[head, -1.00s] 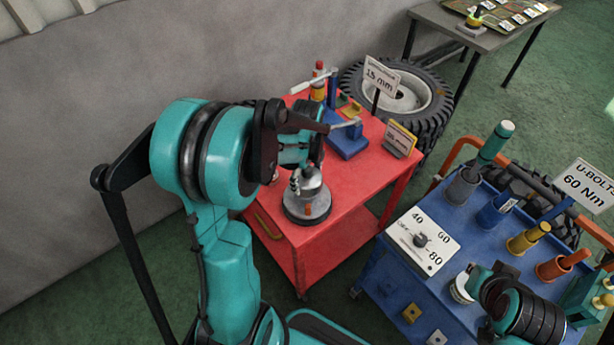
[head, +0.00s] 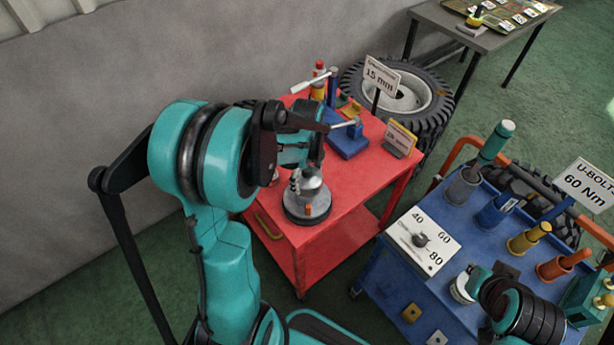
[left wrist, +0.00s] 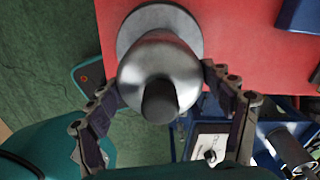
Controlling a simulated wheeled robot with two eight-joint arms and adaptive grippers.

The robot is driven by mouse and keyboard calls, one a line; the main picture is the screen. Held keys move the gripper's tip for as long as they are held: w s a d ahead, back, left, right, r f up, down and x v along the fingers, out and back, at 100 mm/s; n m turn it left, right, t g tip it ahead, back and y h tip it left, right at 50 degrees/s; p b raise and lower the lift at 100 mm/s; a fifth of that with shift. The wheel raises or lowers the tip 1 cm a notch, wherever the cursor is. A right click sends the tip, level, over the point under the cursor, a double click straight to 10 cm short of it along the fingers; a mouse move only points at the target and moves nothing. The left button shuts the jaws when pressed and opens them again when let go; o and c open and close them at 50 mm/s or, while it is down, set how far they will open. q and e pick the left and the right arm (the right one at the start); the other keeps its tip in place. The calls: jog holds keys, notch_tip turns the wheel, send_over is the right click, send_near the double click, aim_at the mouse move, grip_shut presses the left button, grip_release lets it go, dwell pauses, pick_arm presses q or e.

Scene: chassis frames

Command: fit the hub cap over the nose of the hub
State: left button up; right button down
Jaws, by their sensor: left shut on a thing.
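In the head view, the hub cap (head: 312,178), a silver dome, is over the round grey hub base (head: 307,212) on the red cart. My left gripper (head: 303,176) is above the cart, shut on the cap. In the left wrist view, the cap (left wrist: 158,65) shows as a shiny dome with a dark knob, between the two fingers (left wrist: 160,80). The grey disc of the hub base (left wrist: 145,20) shows behind it. The hub's nose is hidden, so I cannot tell whether the cap is fully seated. Only my right arm shows at the lower right.
The blue cart (head: 405,275) with several tools stands at the right. Tyres (head: 428,105) and a grey wall (head: 150,60) lie behind.

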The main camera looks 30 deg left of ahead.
aim_at(307, 185)
pick_arm(q)
jog(key=shift+f+b, duration=1.9)
jog(key=shift+f, duration=0.2)
jog(key=o, duration=1.2)
jog(key=shift+r, duration=0.1)
notch_tip(307, 185, up, 12)
jog(key=s+d+n+t, duration=0.2)
jog(key=s+d+n, duration=0.1)
jog(key=n, duration=0.3)
jog(key=s+d+n+t, duration=0.2)
jog(key=s+d+n, duration=0.2)
jog(key=n, duration=0.2)
jog(key=s+d+n+t, duration=0.3)
jog(key=s+n, duration=0.1)
jog(key=n, duration=0.3)
jog(key=shift+d+r, duration=0.3)
jog(key=shift+d, duration=0.05)
